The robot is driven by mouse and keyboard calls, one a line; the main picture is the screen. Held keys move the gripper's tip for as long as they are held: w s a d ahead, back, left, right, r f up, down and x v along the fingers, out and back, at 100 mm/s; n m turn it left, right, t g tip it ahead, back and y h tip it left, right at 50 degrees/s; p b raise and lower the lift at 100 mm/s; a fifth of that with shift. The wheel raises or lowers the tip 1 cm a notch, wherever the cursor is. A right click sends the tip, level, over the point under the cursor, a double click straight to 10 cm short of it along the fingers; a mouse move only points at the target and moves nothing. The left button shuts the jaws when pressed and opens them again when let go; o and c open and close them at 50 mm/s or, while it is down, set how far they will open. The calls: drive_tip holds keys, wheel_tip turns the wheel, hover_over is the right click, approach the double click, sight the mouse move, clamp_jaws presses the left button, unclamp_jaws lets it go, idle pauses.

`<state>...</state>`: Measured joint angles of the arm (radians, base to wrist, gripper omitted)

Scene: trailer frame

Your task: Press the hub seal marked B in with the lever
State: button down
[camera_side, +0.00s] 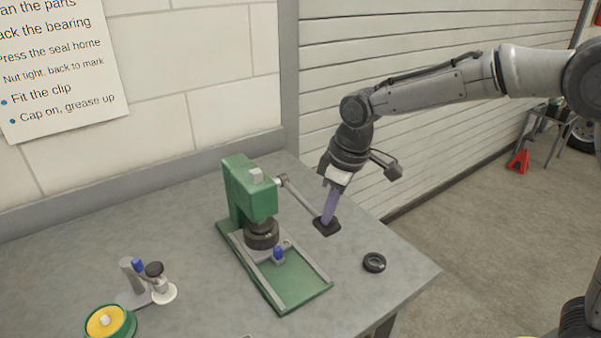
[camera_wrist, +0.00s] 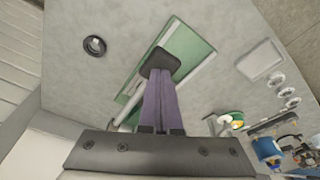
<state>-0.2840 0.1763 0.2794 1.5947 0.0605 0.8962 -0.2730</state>
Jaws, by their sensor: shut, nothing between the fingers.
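The green press (camera_side: 236,190) stands on the bench, and its lever (camera_side: 300,198) slopes down to the right to a black end pad (camera_side: 327,228). My gripper (camera_side: 327,216) is shut and empty, its purple fingertips at the pad, seemingly touching it from above. A dark round part (camera_side: 262,236) sits under the press head. A loose black ring seal (camera_side: 374,262) lies on the bench right of the press; it also shows in the wrist view (camera_wrist: 94,46). No letter B is readable.
A green-and-yellow round container (camera_side: 106,321) and a small stand (camera_side: 133,280) are at front left. A wall sheet (camera_side: 55,65) lists steps. The bench around the loose ring is clear.

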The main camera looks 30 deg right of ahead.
drive_tip(key=shift+f, duration=1.4)
drive_tip(key=shift+w+f, duration=0.15)
drive_tip(key=shift+f, duration=0.15)
drive_tip(key=w+r, duration=0.3)
drive_tip(key=r, duration=1.5)
drive_tip(key=shift+r, duration=0.2)
idle(0.7)
